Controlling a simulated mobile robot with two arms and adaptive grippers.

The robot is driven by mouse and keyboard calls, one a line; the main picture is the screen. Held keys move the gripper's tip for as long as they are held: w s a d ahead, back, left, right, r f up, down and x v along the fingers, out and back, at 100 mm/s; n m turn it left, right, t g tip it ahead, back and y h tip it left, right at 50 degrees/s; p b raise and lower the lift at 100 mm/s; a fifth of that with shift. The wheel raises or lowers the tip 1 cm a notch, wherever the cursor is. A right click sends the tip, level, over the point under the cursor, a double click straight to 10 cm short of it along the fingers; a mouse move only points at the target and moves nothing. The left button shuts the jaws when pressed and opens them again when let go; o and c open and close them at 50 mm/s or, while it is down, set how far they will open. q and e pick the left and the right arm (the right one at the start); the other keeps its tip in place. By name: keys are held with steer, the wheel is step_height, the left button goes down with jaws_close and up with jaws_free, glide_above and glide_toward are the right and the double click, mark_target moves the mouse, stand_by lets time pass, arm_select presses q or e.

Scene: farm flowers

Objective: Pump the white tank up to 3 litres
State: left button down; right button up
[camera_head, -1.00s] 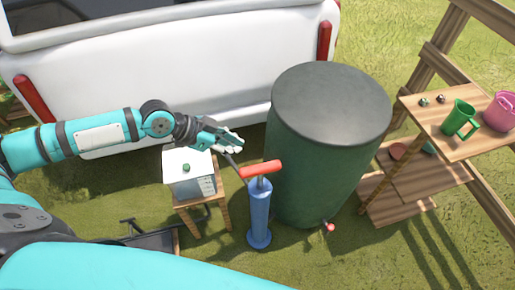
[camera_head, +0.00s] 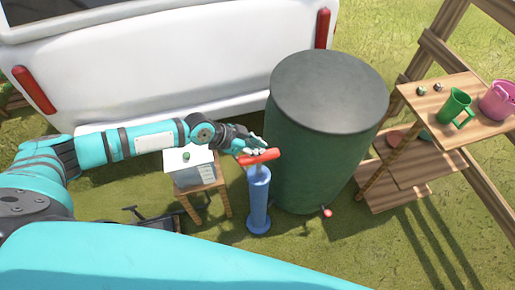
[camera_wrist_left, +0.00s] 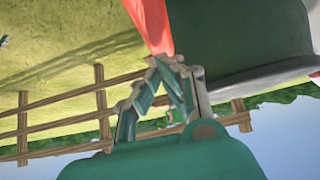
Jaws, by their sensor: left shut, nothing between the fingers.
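My left gripper (camera_head: 254,146) is shut and empty, right at the handle's upper side. In the left wrist view the red handle (camera_wrist_left: 150,22) lies just beyond the fingertips (camera_wrist_left: 165,64); I cannot tell whether they touch. My right gripper is out of view.
A large dark green barrel (camera_head: 312,145) with a red tap stands just right of the pump. A white vehicle (camera_head: 170,70) is behind. Wooden shelves (camera_head: 475,132) with a green jug (camera_head: 452,105) and a pink bucket (camera_head: 497,100) stand at right.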

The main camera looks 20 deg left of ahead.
arm_select(q)
steer(key=shift+f, duration=0.9)
step_height(320, 180, down, 10)
steer(key=b, duration=1)
steer(key=shift+s, duration=0.25)
